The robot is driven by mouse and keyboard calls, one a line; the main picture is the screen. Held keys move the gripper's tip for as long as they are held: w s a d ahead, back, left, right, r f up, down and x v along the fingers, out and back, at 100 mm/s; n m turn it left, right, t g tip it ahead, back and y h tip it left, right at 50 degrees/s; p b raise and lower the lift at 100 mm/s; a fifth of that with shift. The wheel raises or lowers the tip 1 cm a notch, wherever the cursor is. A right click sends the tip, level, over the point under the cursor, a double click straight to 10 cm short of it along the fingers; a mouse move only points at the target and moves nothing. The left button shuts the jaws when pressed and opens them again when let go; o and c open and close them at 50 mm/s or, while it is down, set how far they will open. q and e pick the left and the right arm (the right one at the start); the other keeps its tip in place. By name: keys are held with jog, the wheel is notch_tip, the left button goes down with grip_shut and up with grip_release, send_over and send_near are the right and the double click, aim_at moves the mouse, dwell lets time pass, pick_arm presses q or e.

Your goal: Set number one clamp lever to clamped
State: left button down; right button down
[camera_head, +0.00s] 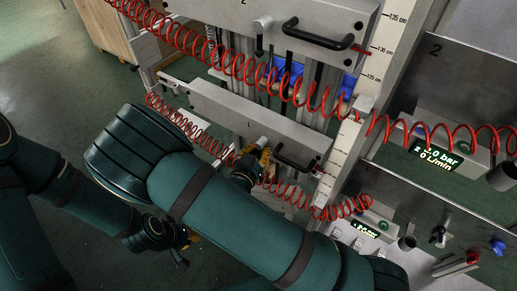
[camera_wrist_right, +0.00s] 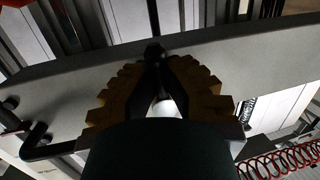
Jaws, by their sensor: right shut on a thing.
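The number one bar (camera_head: 225,108) is a long grey beam marked "1", with a black handle (camera_head: 296,160) at its right. My right gripper (camera_head: 256,155), with yellow-brown fingers, is at the front of this bar, left of the handle. In the right wrist view my right gripper (camera_wrist_right: 158,62) is shut on the black clamp lever (camera_wrist_right: 154,50), of which only the end shows clearly. A pale round knob (camera_wrist_right: 165,107) shows between the fingers. The lever's exact angle is hard to tell. My left gripper (camera_head: 184,243) hangs low at the left, away from the bar; its fingers are too small to read.
Above is the number two bar (camera_head: 280,30) with its own knob, lever and handle (camera_head: 318,35). Red coiled hoses (camera_head: 230,62) run across both bars. A panel with displays (camera_head: 436,153) and valves stands at the right. The floor at the left (camera_head: 40,70) is clear.

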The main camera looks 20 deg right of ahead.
dwell(0.3)
jog(key=c, duration=1)
grip_release()
jog(key=shift+c, duration=0.2)
jog(key=v, duration=1.2)
